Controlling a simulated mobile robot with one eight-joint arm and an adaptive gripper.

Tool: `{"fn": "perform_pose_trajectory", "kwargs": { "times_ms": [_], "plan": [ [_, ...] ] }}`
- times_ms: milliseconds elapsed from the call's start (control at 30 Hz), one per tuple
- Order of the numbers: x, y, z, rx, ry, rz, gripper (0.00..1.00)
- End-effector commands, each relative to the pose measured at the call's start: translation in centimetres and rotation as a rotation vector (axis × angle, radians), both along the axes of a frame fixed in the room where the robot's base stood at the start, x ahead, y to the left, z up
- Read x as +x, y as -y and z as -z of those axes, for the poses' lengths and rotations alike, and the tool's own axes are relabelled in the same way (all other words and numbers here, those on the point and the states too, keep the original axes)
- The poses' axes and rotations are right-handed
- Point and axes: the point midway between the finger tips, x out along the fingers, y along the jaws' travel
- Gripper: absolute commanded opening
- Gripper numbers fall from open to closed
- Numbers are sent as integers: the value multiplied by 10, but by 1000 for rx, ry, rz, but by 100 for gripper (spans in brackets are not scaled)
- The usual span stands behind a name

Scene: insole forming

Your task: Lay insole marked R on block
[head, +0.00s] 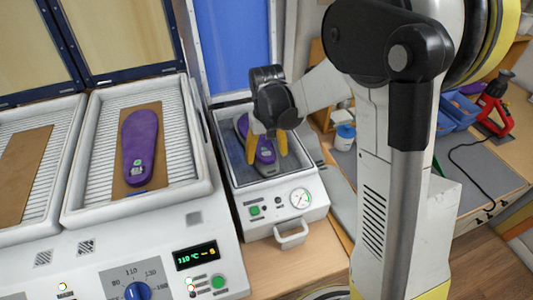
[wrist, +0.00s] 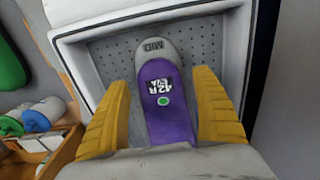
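A purple insole (wrist: 168,108) with white print that seems to read 42R EVA and a green dot lies along a grey block (wrist: 152,47) marked MID. The block's rounded end sticks out past the insole. Both are inside the white-rimmed press tray (head: 220,170). In the head view this insole (head: 263,150) shows between the fingers. My gripper (wrist: 163,85) is open, with one yellow finger on each side of the insole; it also shows over the tray in the head view (head: 267,147). Narrow gaps show beside the insole. Its near end is hidden by my gripper.
Another purple insole (head: 139,145) lies on a brown sheet (head: 117,180) in the heater tray at left. A second brown sheet (head: 22,165) lies farther left. The press's blue lid (head: 232,45) stands open behind. A bench with bins and a red tool (head: 493,95) is at right.

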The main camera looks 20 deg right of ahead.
Motion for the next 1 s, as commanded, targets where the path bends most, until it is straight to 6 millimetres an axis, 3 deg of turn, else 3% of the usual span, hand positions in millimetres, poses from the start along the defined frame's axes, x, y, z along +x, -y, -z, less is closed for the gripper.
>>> {"fn": "perform_pose_trajectory", "kwargs": {
  "times_ms": [267, 700, 1000],
  "plan": [
    [0, 0, -7, 0, 0, 0, 76],
    [-1, 0, -95, 0, 0, 0, 76],
    [-1, 0, -120, 0, 0, 0, 76]
  ]
}}
